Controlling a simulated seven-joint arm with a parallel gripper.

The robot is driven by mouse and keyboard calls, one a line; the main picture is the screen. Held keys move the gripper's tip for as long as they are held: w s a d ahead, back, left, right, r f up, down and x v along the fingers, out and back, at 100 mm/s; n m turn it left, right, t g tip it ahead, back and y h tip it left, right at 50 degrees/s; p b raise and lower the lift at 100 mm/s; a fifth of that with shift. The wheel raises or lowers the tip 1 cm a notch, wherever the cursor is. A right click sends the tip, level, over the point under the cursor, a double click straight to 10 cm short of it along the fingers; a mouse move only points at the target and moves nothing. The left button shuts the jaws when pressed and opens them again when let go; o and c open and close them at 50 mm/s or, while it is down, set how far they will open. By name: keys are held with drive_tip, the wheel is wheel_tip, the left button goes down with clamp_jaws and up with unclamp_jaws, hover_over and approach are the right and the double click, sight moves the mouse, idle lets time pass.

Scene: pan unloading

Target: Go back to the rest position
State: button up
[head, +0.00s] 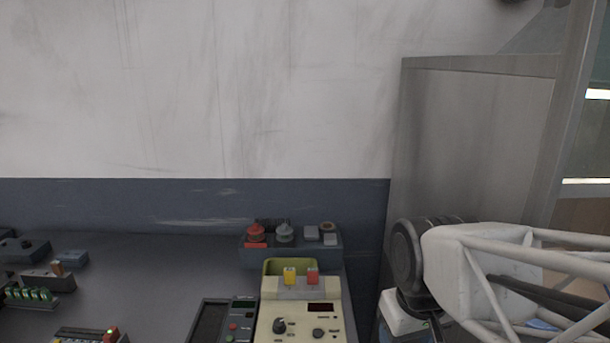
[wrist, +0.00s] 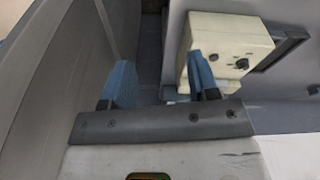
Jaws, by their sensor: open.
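My gripper shows in the wrist view (wrist: 160,80). Its two blue fingers stand well apart with nothing between them, so it is open and empty. The right finger overlaps the view of a cream box-shaped device (wrist: 228,42); I cannot tell whether they touch. In the head view my white arm comes in from the right, and the fingers cannot be made out there. No pan can be made out in either view.
A cream control box (head: 303,318) with a yellow and a red button stands at the bench's front centre. Behind it is a grey button box (head: 290,255). Small parts, including a green connector strip (head: 30,294), lie at left. A grey panel (head: 475,145) rises at right.

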drive_tip(key=s+d+m, duration=0.2)
drive_tip(key=s+d, duration=0.1)
drive_tip(key=s, duration=0.1)
drive_tip(key=shift+f+m, duration=0.35)
drive_tip(key=shift+m, duration=0.05)
drive_tip(key=shift+c, duration=0.2)
idle(1.4)
